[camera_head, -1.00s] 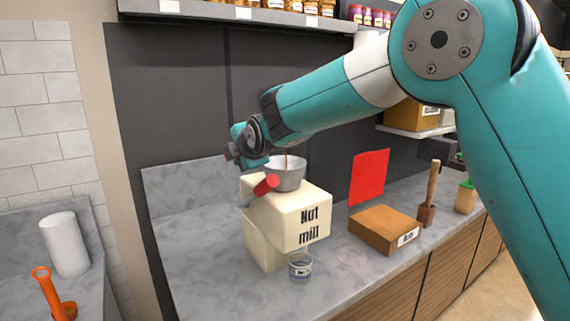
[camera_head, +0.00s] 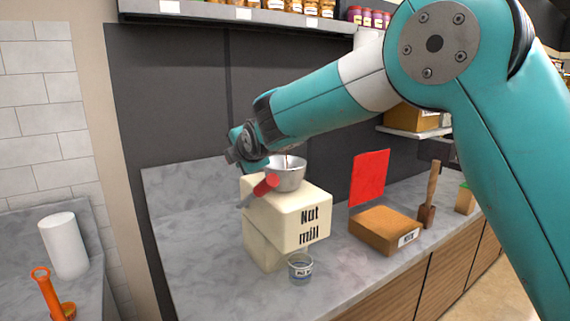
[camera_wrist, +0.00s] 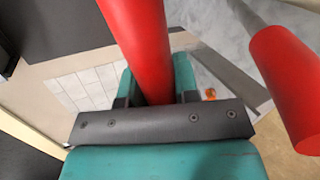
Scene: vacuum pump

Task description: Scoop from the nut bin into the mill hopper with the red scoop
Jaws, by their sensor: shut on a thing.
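My gripper (camera_head: 256,164) is at the left rim of the grey hopper bowl (camera_head: 287,177) on top of the cream nut mill (camera_head: 300,213). In the wrist view my gripper (camera_wrist: 155,85) is shut on a red handle, that of the red scoop (camera_wrist: 138,35). The scoop's bowl is hidden in both views. A small brown streak (camera_head: 286,154) shows just above the hopper; I cannot tell whether it is falling nuts. A brown box (camera_head: 379,231) with a small label, perhaps the nut bin, stands on the counter right of the mill.
The mill's grey lever has a red grip (camera_head: 266,184) close below my gripper; it also shows in the wrist view (camera_wrist: 287,85). A small jar (camera_head: 300,268) stands before the mill. A wooden tool (camera_head: 429,195) stands right of the box. A shelf (camera_head: 240,14) hangs above.

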